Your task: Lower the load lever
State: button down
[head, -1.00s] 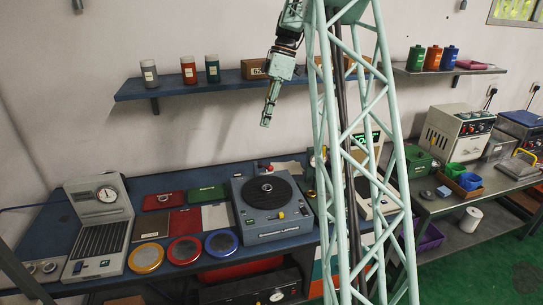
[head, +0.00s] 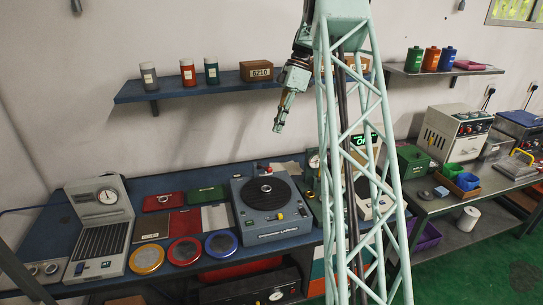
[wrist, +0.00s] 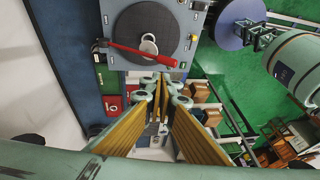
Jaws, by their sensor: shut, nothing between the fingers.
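The grey lapping machine (head: 272,235) with a dark round plate (head: 266,193) stands on the blue bench. In the wrist view the plate (wrist: 130,28) carries a pale ring (wrist: 149,44). A red lever (wrist: 140,53) appears across the plate there, running from the machine's back edge. How high it stands is hard to tell. In the head view only a small red piece shows at the machine's back edge. My gripper (head: 278,130) hangs pointing down, in the air above the back of the machine. Its fingers (wrist: 163,82) are shut and empty, apart from the lever.
The wall shelf (head: 200,88) with jars and boxes is behind my arm. Red, blue and yellow-rimmed discs (head: 185,251) and a grey gauge case (head: 101,215) lie left of the machine. A green box (head: 413,160) and bins stand on the right bench.

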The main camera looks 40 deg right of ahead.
jog(key=shift+s+x, duration=0.25)
jog(key=shift+x, duration=2.05)
jog(key=shift+s+x, duration=0.25)
jog(key=shift+x, duration=2)
jog(key=shift+s+x, duration=0.25)
jog(key=shift+x, duration=2.05)
jog(key=shift+s+f+b, duration=0.25)
jog(key=shift+f+b, duration=0.1)
jog(key=shift+b, duration=0.2)
